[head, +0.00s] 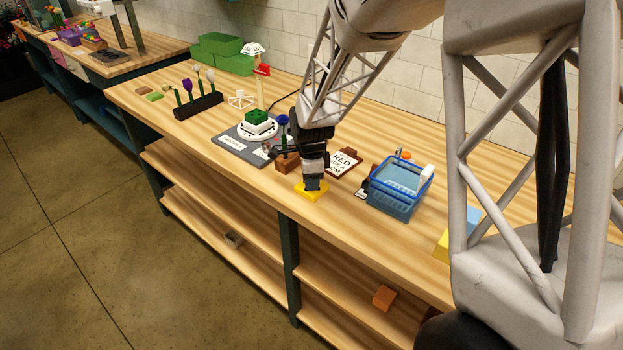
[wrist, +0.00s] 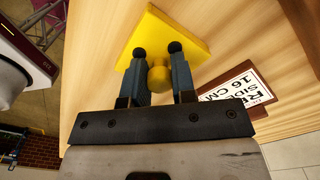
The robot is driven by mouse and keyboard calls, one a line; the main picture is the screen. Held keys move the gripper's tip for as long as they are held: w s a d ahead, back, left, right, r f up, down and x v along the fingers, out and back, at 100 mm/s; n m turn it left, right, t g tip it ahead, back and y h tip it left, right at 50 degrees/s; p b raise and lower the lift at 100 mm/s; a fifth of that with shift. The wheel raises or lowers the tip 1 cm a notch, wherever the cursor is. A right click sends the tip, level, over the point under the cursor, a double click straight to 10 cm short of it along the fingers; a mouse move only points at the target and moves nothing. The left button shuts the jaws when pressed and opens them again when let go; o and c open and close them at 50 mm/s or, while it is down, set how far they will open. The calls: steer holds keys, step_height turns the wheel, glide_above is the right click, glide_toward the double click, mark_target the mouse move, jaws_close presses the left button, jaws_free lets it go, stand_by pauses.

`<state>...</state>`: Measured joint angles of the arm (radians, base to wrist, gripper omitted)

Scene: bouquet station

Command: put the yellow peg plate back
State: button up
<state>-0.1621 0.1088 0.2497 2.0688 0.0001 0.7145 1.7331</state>
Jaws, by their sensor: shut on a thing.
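The yellow peg plate (head: 311,190) is a flat yellow square with a round yellow knob. In the head view it is at the front edge of the wooden bench, below my gripper (head: 313,182). In the wrist view the yellow peg plate (wrist: 165,40) shows beyond the fingertips. My gripper (wrist: 158,50) is shut on its knob, with one finger on each side. I cannot tell whether the plate touches the bench or is slightly above it.
A sign reading "RED SIDE 16 CM" (head: 345,162) stands just right of my gripper. A blue basket (head: 399,187) is farther right. A grey board (head: 240,148) with a white round stand and green block is to the left. A black rack (head: 197,106) holds flowers.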

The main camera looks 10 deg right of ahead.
steer(key=o, duration=0.8)
steer(key=shift+r, duration=0.15)
step_height(320, 180, up, 12)
stand_by(0.9)
